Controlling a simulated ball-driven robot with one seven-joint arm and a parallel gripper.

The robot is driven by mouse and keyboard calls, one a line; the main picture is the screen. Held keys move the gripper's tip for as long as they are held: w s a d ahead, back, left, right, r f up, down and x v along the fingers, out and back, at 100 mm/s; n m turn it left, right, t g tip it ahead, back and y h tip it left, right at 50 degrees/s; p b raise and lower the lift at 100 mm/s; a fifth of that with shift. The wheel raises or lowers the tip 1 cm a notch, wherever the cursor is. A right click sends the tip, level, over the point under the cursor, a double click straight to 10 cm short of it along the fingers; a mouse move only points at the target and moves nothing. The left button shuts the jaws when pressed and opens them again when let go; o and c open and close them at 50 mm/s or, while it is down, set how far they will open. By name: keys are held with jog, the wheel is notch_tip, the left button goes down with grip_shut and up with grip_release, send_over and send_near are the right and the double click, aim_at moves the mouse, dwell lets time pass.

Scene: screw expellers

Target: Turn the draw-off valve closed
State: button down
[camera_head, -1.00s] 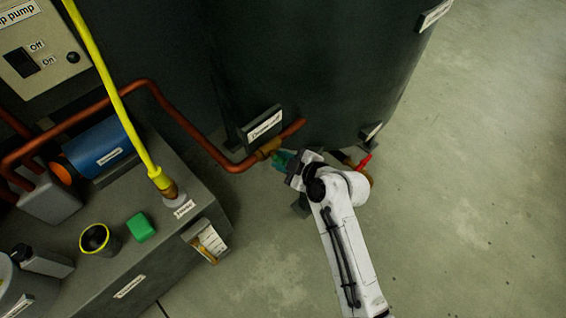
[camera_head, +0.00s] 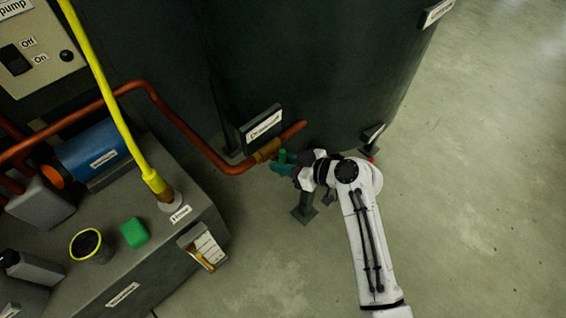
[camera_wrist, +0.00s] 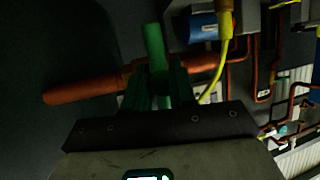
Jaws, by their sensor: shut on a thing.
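The draw-off valve is a brass body (camera_head: 267,150) on the copper pipe at the foot of the dark tank, below a white label plate. Its green handle (camera_head: 282,156) sticks up just right of the brass body. My gripper (camera_head: 284,167) is at the handle, with its teal fingers around it. In the wrist view the green handle (camera_wrist: 154,45) rises between the two dark green fingers of my gripper (camera_wrist: 158,85), which is shut on it. The lower part of the handle and most of the brass body are hidden there by the fingers.
The dark tank (camera_head: 310,70) stands right behind the valve. The copper pipe (camera_head: 190,130) runs left above a grey tank with a blue motor (camera_head: 95,150) and a yellow hose (camera_head: 115,105). A red part (camera_head: 372,158) shows behind my arm. Floor at right is clear.

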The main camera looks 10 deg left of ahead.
jog(key=shift+s+f, duration=0.1)
jog(key=shift+f, duration=0.1)
jog(key=c, duration=1.1)
grip_release()
jog(key=shift+o, duration=0.3)
jog(key=shift+r, duration=0.15)
jog(key=shift+r, duration=0.1)
